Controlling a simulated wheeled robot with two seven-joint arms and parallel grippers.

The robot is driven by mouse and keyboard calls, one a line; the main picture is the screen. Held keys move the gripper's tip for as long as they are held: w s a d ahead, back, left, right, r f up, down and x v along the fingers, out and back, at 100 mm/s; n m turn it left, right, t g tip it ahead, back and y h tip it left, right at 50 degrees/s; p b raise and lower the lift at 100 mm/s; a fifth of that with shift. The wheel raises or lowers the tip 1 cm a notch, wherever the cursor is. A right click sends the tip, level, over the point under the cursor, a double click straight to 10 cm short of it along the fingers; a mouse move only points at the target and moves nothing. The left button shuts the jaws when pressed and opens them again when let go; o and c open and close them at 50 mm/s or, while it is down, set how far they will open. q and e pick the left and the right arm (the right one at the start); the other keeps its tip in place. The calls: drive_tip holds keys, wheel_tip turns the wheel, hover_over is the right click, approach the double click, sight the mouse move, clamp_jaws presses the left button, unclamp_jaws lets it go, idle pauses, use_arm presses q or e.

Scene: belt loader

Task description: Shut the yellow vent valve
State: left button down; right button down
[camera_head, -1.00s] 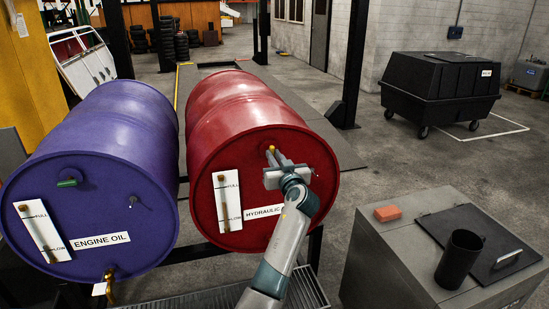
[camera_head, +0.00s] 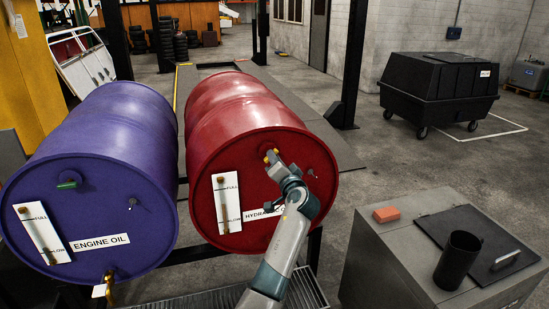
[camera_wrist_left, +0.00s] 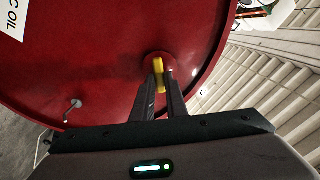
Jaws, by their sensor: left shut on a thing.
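The red hydraulic drum (camera_head: 230,110) lies on its side with its round end facing me. The yellow vent valve (camera_head: 270,154) is a small handle high on that end. My left gripper (camera_head: 274,161) is at the valve, its jaws turned at a slant. In the left wrist view the two dark fingers (camera_wrist_left: 160,92) are closed around the yellow handle (camera_wrist_left: 159,72), which stands nearly upright between their tips in front of a round red boss. The fingers hide part of the handle. My right gripper is not in view.
A blue engine oil drum (camera_head: 105,150) with a green handle (camera_head: 67,185) and a brass tap (camera_head: 105,286) lies at left. A grey cabinet (camera_head: 400,265) at right carries an orange block (camera_head: 386,215) and a black cup (camera_head: 458,258). A black wheeled bin (camera_head: 438,90) stands behind.

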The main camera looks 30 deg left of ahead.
use_arm(q)
drive_tip(key=m+p, duration=0.3)
drive_tip(key=m, duration=0.5)
drive_tip(key=shift+p, duration=0.4)
drive_tip(key=shift+w+f, duration=0.1)
drive_tip(key=c, duration=1.8)
unclamp_jaws()
drive_tip(key=shift+f, duration=0.1)
drive_tip(key=shift+o, duration=0.2)
drive_tip(key=shift+d, duration=0.1)
drive_tip(key=b+v, duration=0.5)
drive_tip(key=v, duration=1.2)
